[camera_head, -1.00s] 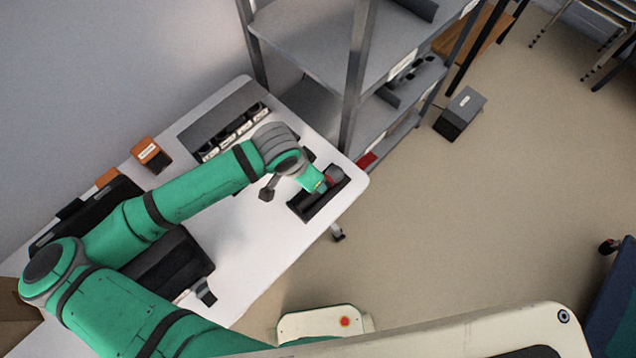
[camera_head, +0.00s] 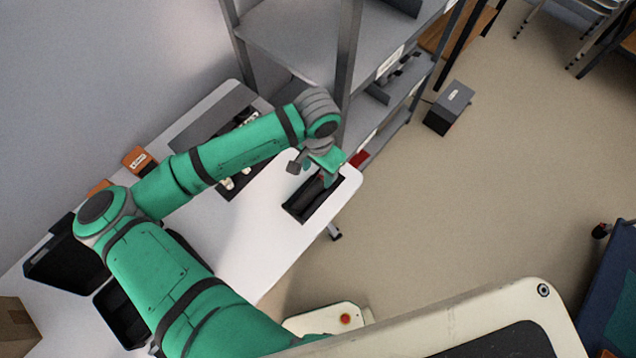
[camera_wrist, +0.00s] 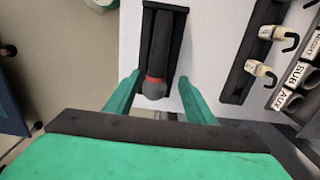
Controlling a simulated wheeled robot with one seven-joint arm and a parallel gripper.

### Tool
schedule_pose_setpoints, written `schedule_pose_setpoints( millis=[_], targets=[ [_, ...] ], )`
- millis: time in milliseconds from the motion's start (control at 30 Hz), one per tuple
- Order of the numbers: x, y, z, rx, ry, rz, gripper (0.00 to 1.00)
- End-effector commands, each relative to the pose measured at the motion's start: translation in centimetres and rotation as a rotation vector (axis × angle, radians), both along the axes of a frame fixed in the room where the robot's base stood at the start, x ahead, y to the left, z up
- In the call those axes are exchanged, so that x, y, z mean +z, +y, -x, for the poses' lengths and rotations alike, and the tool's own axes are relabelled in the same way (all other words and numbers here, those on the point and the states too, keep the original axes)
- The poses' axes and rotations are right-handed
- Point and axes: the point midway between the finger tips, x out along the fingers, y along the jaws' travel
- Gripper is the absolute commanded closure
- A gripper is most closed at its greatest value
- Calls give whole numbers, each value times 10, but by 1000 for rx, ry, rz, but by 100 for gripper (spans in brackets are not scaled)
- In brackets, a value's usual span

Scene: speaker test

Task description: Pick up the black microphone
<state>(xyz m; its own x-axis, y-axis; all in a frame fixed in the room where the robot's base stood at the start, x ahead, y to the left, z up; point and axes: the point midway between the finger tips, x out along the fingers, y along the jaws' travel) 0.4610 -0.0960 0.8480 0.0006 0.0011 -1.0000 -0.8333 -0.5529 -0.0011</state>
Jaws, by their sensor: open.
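The black microphone (camera_wrist: 159,58) lies in a black tray (camera_wrist: 179,17) on the white table in the wrist view. It has a red ring and a dark grey head, and the head points toward my gripper. My gripper (camera_wrist: 155,95) is open, with one green finger on each side of the microphone's head end and a gap on both sides. In the head view my gripper (camera_head: 328,170) is over the tray (camera_head: 312,204) near the table's right end. There it hides much of the microphone.
The grey shelf unit (camera_head: 300,45) rises close behind the table end. An orange box (camera_head: 139,160) sits on the table's far edge. Bare white tabletop (camera_head: 262,215) lies left of the tray.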

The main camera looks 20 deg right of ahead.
Motion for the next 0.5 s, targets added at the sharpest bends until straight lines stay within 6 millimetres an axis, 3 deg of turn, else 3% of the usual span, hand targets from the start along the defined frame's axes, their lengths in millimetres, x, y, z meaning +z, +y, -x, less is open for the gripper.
schedule_pose_setpoints(
  millis=[500],
  targets=[
    [-52, -4, 4, -1, 0, 0, 51]
  ],
)
